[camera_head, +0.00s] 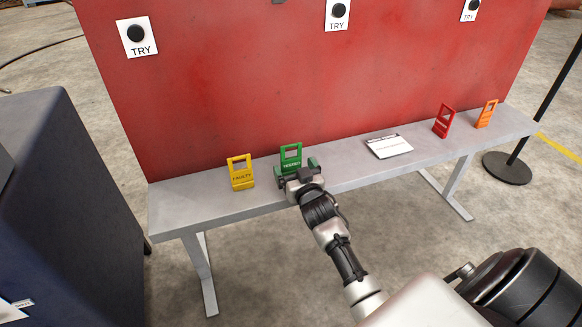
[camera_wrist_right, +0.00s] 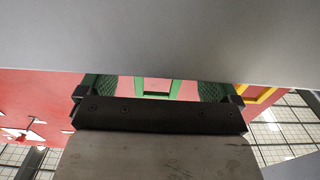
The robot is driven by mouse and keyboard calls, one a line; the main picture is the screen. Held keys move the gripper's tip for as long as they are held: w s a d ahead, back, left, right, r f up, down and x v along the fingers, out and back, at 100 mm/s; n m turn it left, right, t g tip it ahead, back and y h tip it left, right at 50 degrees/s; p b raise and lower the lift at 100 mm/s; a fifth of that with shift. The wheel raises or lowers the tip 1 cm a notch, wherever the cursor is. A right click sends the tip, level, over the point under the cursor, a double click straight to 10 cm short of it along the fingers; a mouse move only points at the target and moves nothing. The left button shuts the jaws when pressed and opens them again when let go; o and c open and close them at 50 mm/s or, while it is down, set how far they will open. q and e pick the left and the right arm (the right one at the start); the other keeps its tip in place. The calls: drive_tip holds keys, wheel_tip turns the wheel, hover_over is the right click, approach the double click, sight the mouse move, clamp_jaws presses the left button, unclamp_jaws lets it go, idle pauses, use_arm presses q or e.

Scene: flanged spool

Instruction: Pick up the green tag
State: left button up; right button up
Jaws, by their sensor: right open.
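The green tag (camera_head: 290,154) stands upright on the grey bench (camera_head: 216,201), with a looped top and dark lettering. My right gripper (camera_head: 298,171) is open right in front of it and hides its lower part. In the right wrist view the green tag (camera_wrist_right: 157,94) shows between the two spread fingers of the right gripper (camera_wrist_right: 155,91). Whether either finger touches the tag cannot be told. My left gripper is not in view.
A yellow tag (camera_head: 240,173) stands close to the left of the green one. A white card (camera_head: 389,146), a red tag (camera_head: 443,121) and an orange tag (camera_head: 486,114) are further right. A red panel (camera_head: 270,80) rises behind the bench. A dark cabinet (camera_head: 65,215) stands at left.

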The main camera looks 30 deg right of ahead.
sight(292, 164)
drive_tip(key=shift+x, duration=1.55)
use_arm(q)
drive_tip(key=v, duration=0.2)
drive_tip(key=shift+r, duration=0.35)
use_arm(e)
drive_tip(key=shift+c, duration=0.2)
drive_tip(key=c, duration=1)
drive_tip(key=shift+o, duration=0.2)
drive_tip(key=shift+a, duration=0.1)
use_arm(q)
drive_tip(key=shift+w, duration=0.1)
use_arm(e)
drive_tip(key=shift+s, duration=0.1)
drive_tip(key=shift+s+r, duration=0.1)
drive_tip(key=shift+r, duration=0.05)
wheel_tip(292, 164, up, 7)
drive_tip(key=p, duration=0.2)
use_arm(q)
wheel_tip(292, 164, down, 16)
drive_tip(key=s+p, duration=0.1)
drive_tip(key=p, duration=0.1)
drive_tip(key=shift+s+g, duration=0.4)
use_arm(e)
drive_tip(key=v, duration=1.9)
drive_tip(key=shift+s, duration=0.35)
